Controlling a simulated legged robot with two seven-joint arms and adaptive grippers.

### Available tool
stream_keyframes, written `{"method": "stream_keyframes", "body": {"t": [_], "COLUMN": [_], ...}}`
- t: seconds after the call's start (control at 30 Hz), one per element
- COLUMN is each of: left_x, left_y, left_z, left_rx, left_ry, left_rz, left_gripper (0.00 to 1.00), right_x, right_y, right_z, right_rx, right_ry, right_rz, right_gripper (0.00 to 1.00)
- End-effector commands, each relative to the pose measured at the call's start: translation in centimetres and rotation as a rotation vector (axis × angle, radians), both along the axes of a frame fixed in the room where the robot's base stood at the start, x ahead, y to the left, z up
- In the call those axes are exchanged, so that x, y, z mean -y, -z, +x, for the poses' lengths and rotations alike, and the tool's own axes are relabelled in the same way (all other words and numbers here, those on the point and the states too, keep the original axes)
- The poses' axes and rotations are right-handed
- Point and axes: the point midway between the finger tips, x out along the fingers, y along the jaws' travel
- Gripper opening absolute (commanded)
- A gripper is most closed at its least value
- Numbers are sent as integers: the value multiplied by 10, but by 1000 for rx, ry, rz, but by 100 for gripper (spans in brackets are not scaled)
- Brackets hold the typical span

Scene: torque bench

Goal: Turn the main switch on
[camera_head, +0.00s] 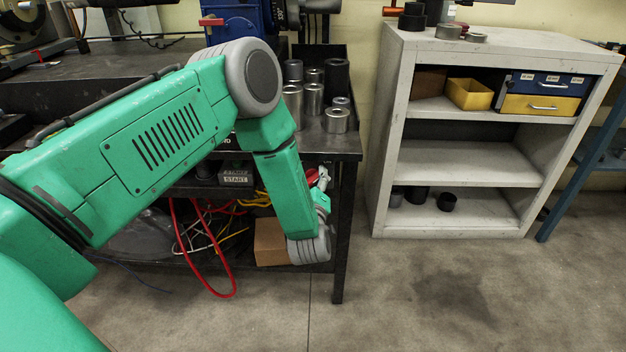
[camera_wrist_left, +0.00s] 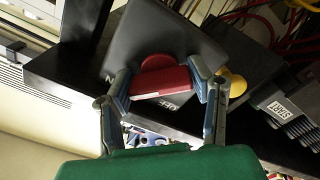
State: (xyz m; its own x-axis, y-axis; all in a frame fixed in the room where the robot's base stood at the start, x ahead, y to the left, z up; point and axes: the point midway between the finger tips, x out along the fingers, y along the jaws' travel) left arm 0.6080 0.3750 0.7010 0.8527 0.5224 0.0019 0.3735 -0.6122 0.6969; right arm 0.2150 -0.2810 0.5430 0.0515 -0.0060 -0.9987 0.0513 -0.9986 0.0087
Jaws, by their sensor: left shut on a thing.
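The main switch has a red handle (camera_wrist_left: 160,82) on a dark plate (camera_wrist_left: 150,38) with partly covered white lettering, in the left wrist view. My left gripper (camera_wrist_left: 162,88) has one finger on each side of the red handle and is shut on it. In the head view my left gripper (camera_head: 322,183) is small and partly hidden by my wrist, at the right end of the bench. A bit of the red handle (camera_head: 311,177) shows beside it. My right gripper is in neither view.
A black bench (camera_head: 345,150) carries several metal cylinders (camera_head: 336,120). A box marked START (camera_head: 236,178) sits under its top, near red and yellow cables (camera_head: 222,285) and a cardboard box (camera_head: 270,243). A grey shelf (camera_head: 465,150) stands right; the floor before it is clear.

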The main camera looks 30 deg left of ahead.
Motion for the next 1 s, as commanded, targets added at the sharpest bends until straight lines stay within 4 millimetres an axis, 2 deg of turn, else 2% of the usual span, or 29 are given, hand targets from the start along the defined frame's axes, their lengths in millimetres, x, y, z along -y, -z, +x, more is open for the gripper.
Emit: {"method": "stream_keyframes", "body": {"t": [0.03, 0.23, 0.27, 0.3, 0.67, 0.77, 1.0], "left_x": [2, 2, 2, 2, 2, 7, 33], "left_y": [7, 7, 7, 7, 2, 2, 4], "left_z": [-3, -3, -3, -3, -4, -12, -55], "left_rx": [-19, -18, -18, -17, -7, -7, -11], "left_ry": [5, 5, 5, 4, 1, 3, 4], "left_rz": [-5, -5, -5, -5, -3, -3, -4], "left_gripper": [19, 19, 58, 69, 69, 69, 69], "right_x": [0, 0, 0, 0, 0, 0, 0], "right_y": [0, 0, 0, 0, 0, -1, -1], "right_z": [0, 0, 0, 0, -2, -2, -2], "right_rx": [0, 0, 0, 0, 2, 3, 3], "right_ry": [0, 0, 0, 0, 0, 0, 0], "right_rz": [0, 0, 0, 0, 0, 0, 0], "right_gripper": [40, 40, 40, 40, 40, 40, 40]}}
